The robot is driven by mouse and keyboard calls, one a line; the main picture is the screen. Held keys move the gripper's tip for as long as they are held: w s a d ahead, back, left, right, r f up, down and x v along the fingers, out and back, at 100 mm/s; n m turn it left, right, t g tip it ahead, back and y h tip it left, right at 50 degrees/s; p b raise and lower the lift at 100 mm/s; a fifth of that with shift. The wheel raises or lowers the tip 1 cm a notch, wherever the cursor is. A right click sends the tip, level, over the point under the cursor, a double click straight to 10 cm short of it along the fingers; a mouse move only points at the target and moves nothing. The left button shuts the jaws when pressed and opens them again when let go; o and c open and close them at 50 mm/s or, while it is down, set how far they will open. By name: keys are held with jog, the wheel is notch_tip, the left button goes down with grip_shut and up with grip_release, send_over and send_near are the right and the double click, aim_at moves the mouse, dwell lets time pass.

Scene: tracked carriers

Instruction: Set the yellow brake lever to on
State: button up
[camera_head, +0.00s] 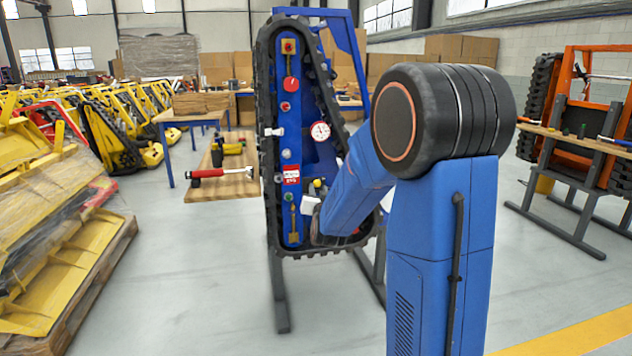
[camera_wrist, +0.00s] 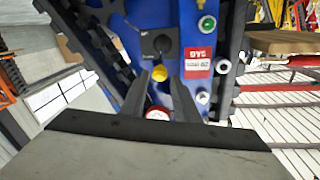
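A blue panel (camera_head: 289,130) stands upright inside a black rubber track loop. A small round yellow part (camera_wrist: 159,73) shows in the wrist view below a black rotary switch (camera_wrist: 158,43); it may be the knob of the brake lever. A yellow part also shows beside my gripper in the head view (camera_head: 318,183). The lever's on or off position cannot be read. My gripper (camera_wrist: 161,68) is open, its two dark fingers apart on either side of the yellow part in the wrist view. Contact cannot be told. My forearm and wrist hide the panel's lower right in the head view.
The panel carries a red label (camera_head: 291,174), a dial gauge (camera_head: 320,131), a red knob (camera_head: 291,84) and a dull yellow fitting (camera_head: 293,222). A wooden bench (camera_head: 222,187) with a red-handled tool (camera_head: 219,173) stands left. The floor in front is clear.

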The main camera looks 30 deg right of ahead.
jog(key=x, duration=0.9)
jog(key=shift+w+d, duration=0.2)
jog(key=shift+w, duration=0.15)
grip_shut()
